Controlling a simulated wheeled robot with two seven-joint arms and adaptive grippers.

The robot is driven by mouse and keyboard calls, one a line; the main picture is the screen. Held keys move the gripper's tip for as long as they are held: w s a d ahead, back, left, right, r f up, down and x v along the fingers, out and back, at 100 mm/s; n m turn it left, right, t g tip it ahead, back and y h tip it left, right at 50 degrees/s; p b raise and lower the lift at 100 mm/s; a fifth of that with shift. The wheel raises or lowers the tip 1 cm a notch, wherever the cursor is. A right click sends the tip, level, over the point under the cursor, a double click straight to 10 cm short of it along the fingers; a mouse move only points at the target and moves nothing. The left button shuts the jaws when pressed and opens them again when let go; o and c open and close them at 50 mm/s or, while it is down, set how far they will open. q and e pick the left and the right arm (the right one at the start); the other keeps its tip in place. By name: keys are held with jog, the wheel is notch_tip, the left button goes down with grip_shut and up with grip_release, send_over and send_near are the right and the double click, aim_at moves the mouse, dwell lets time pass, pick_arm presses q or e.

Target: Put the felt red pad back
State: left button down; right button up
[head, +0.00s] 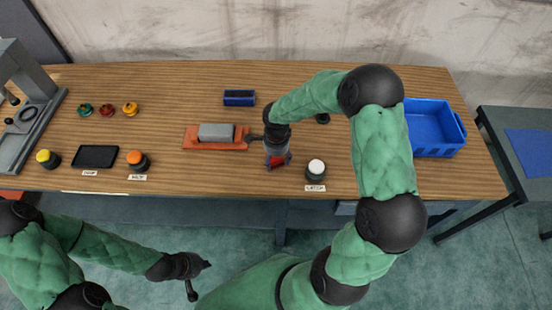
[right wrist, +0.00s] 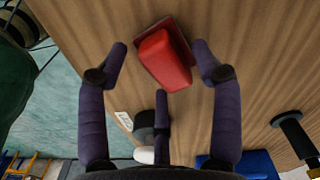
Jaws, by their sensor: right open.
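The red pad (right wrist: 165,62), a red block on a darker red base, lies on the wooden table in the right wrist view. It sits between and beyond my right gripper's spread fingers (right wrist: 160,62), which are open and appear apart from it. In the head view the right gripper (head: 278,155) hangs over the table's front middle and hides most of the red pad; a bit of red (head: 287,159) shows at its tip. My left gripper (head: 199,279) is over the floor in front of the table, with its fingers spread and empty.
An orange tray (head: 215,146) with a grey block (head: 216,131) is left of the right gripper. A white-topped button (head: 316,168) stands to its right. A blue bin (head: 430,126) is at the right, a blue block (head: 239,97) behind. A black tray (head: 95,156) lies left.

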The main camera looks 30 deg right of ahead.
aim_at(276, 160)
pick_arm(q)
notch_tip(276, 160, up, 2)
jog(key=shift+p, duration=0.9)
pick_arm(e)
notch_tip(276, 160, up, 12)
jog(key=shift+f, duration=0.15)
pick_arm(q)
jog(key=shift+s, duration=0.15)
pick_arm(e)
jog(key=shift+f, duration=0.1)
